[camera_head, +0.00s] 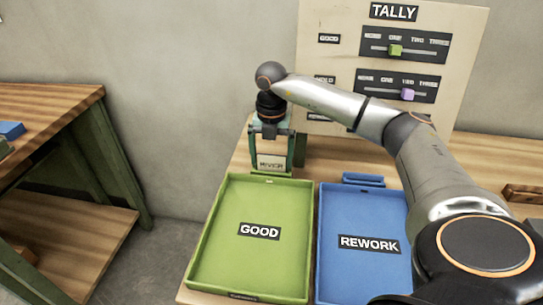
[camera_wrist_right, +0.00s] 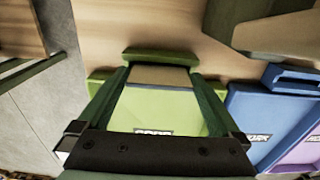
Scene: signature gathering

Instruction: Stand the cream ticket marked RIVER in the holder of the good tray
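The cream ticket marked RIVER (camera_head: 271,162) is upright between the fingers of my right gripper (camera_head: 272,158), at the back edge of the green good tray (camera_head: 208,235). In the right wrist view the ticket (camera_wrist_right: 160,76) spans between the two green fingertips (camera_wrist_right: 160,80), which meet its side edges. The good tray's green holder (camera_wrist_right: 160,56) is right at the ticket's lower end. I cannot tell whether the ticket is seated in the holder's slot or just above it. My left gripper is not in view.
The blue rework tray (camera_head: 334,285) stands right beside the good tray, with its blue holder (camera_head: 363,179) behind it. Another wooden table (camera_head: 50,100) is at left, across a floor gap.

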